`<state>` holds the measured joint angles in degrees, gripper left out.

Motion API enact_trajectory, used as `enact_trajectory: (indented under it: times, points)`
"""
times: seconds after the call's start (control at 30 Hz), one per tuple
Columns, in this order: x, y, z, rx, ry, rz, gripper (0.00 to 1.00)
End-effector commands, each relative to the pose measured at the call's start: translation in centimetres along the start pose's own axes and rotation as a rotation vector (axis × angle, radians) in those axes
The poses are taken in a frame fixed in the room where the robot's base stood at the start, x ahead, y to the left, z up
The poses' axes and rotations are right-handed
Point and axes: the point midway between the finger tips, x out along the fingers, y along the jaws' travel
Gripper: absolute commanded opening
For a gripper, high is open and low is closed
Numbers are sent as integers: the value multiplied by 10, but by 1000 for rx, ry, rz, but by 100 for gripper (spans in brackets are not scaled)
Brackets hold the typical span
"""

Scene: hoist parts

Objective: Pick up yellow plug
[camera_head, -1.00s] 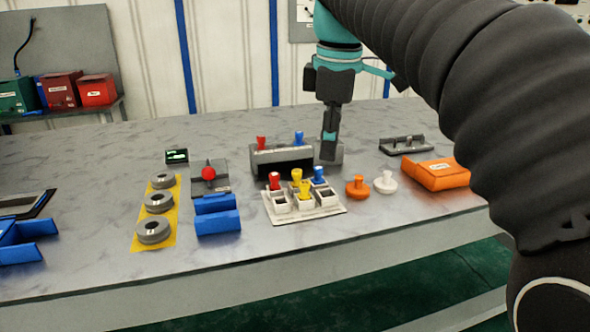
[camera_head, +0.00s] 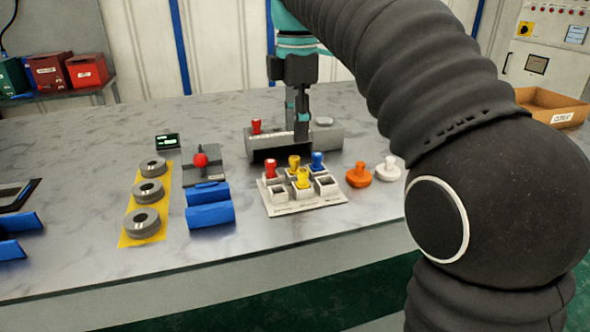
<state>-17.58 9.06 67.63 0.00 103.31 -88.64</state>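Two yellow plugs stand in the white socket tray (camera_head: 318,203). One yellow plug (camera_head: 294,162) is in the back row, and another yellow plug (camera_head: 303,178) is just in front of it. My gripper (camera_head: 301,136) points down at the grey holder (camera_head: 325,141) behind the tray. It is behind the yellow plugs and apart from them. The fingers look narrow from this side, so I cannot tell whether they are open or shut, or whether they hold anything.
A red plug (camera_head: 271,168) and a blue plug (camera_head: 317,160) flank the back yellow plug. Another red plug (camera_head: 256,126) stands on the grey holder. An orange plug (camera_head: 359,176) and a white plug (camera_head: 388,170) stand right of the tray. The table front is clear.

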Motion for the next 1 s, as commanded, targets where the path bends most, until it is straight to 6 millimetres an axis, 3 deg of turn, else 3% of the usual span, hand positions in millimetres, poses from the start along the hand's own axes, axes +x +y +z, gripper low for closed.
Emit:
enact_trajectory:
  times: [0.1,0.33,0.63,0.97,1.0]
  points:
    - [15,0,0,2,0,-2,39]
    - [29,-1,0,3,0,-1,39]
    - [68,-2,-4,4,0,-1,39]
    - [73,-2,-4,3,0,1,39]
    - [73,-2,-4,3,0,0,29]
